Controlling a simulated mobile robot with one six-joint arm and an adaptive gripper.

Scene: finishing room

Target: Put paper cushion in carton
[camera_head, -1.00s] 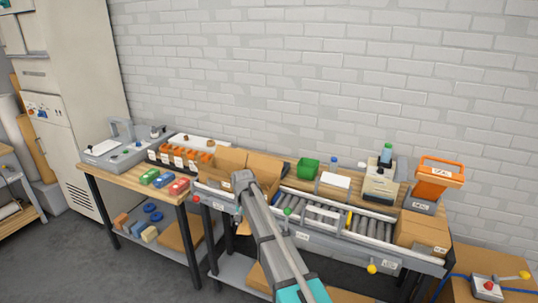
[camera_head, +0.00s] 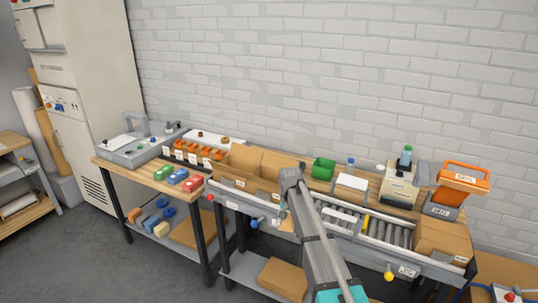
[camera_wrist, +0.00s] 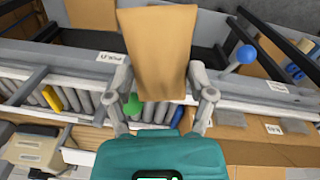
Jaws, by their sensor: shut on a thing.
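The paper cushion (camera_wrist: 157,50) is a folded tan sheet in the wrist view. My gripper (camera_wrist: 161,78) is shut on it, with one finger at each side. The cushion hangs over the front rail of the roller conveyor. The open carton (camera_head: 242,182) is brown with raised flaps and stands at the left end of the conveyor in the head view. My arm ends near the carton's right side and hides part of it. The gripper is mostly hidden in the head view. Brown cardboard with labels, likely the carton, shows at lower right in the wrist view (camera_wrist: 254,148).
The roller conveyor (camera_head: 388,231) runs right to a closed box (camera_head: 443,238). Behind it stand a green bin (camera_head: 323,168), a label machine (camera_head: 400,184) and an orange-handled holder (camera_head: 462,178). A blue-knobbed lever (camera_wrist: 245,54) sticks out at the front rail, close to the cushion.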

